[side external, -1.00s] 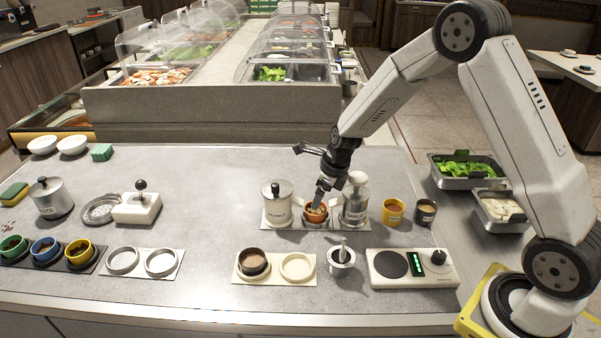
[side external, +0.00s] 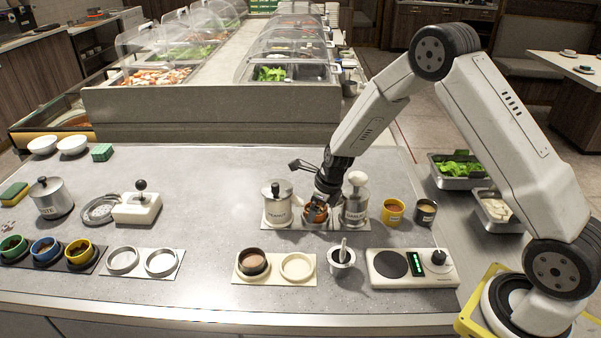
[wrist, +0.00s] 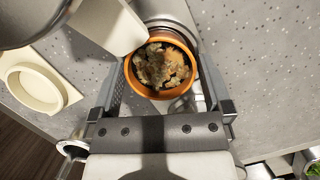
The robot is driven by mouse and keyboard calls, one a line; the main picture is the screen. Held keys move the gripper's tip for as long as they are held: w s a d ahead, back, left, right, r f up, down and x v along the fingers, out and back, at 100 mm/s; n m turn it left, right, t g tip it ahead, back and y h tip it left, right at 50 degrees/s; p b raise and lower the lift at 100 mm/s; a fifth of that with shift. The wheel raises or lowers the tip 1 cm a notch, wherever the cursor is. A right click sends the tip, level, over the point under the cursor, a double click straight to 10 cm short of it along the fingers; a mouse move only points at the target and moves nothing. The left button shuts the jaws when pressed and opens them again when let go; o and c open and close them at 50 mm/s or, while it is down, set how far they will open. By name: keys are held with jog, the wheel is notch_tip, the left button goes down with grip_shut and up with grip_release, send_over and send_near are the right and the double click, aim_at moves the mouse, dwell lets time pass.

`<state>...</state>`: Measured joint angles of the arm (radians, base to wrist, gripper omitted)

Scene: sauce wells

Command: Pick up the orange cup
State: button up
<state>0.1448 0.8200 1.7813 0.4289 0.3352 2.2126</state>
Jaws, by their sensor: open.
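The orange cup (side external: 316,213) stands between the peanut canister and the garlic canister in the side view, partly hidden by my gripper. In the wrist view the orange cup (wrist: 158,88) has brown crumbly contents and lies between my two fingers. My gripper (side external: 318,205) is pointed down at the cup from above. In the wrist view my gripper (wrist: 160,110) is open, with a finger to each side of the cup. I cannot tell whether a finger touches it.
The peanut canister (side external: 277,209) and the garlic canister (side external: 355,205) stand close on either side of the cup. A yellow cup (side external: 393,212) and a dark cup (side external: 425,212) stand to the right. A cream two-well holder (side external: 297,267) is in front.

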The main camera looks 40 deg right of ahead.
dwell(0.4)
jog(key=c, duration=1.2)
jog(key=shift+o, duration=0.2)
jog(key=shift+r, duration=0.1)
notch_tip(320, 180, up, 10)
